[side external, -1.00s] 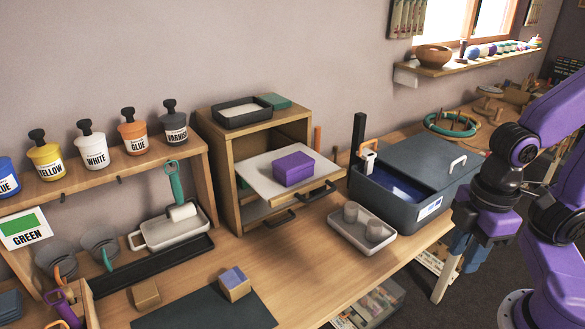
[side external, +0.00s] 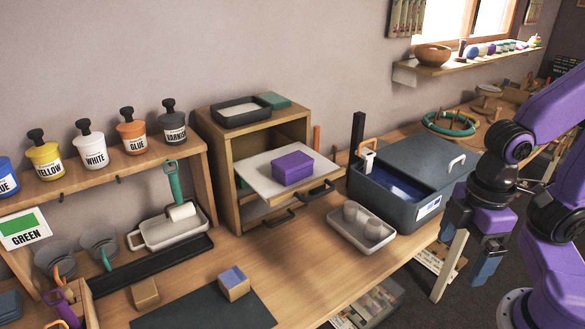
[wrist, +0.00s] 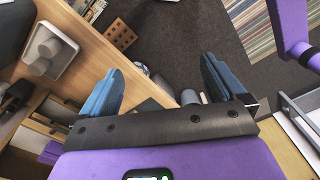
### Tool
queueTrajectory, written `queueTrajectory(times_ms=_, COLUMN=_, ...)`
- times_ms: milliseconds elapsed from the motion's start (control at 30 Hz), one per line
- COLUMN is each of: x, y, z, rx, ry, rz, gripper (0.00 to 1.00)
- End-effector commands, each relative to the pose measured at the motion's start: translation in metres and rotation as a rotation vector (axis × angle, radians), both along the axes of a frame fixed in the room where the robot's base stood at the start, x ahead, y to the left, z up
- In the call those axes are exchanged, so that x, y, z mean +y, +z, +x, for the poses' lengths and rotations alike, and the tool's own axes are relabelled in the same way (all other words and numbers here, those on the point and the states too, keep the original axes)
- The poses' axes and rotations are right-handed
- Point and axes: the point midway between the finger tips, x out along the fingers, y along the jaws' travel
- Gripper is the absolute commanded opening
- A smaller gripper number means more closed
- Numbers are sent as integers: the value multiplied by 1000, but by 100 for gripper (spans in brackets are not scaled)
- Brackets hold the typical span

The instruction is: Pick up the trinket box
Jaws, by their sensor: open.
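A purple lidded box (side external: 292,168), which looks like the trinket box, sits on a white pulled-out shelf (side external: 262,180) of the wooden cabinet. My gripper (side external: 468,252) is at the right, beyond the table's front edge and far from the box. Its blue fingers are apart, with nothing between them. In the wrist view my gripper (wrist: 158,70) is also open and points toward the floor. A purple patch at the lower left there may be the box, but I cannot tell.
A dark blue bin (side external: 402,212) with a partly open lid stands between my gripper and the cabinet (side external: 222,165). A pale tray (side external: 338,228) with two grey cups sits in front of the bin. Small blocks (side external: 234,284) lie at the table front.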

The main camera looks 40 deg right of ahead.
Motion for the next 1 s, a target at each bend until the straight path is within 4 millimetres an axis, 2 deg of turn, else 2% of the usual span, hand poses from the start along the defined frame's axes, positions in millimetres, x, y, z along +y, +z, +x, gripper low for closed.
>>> queueTrajectory(times_ms=167, x=21, y=10, z=26, rx=85, ry=-242, rz=-9, gripper=97)
queueTrajectory(times_ms=267, x=37, y=17, z=51, rx=161, ry=-448, rz=-11, gripper=97)
queueTrajectory(times_ms=467, x=62, y=29, z=110, rx=333, ry=-847, rz=-5, gripper=97)
queueTrajectory(times_ms=600, x=71, y=34, z=159, rx=465, ry=-1106, rz=9, gripper=97)
queueTrajectory(times_ms=833, x=65, y=40, z=246, rx=701, ry=-1490, rz=52, gripper=97)
queueTrajectory(times_ms=1000, x=40, y=42, z=309, rx=896, ry=-1734, rz=102, gripper=97)
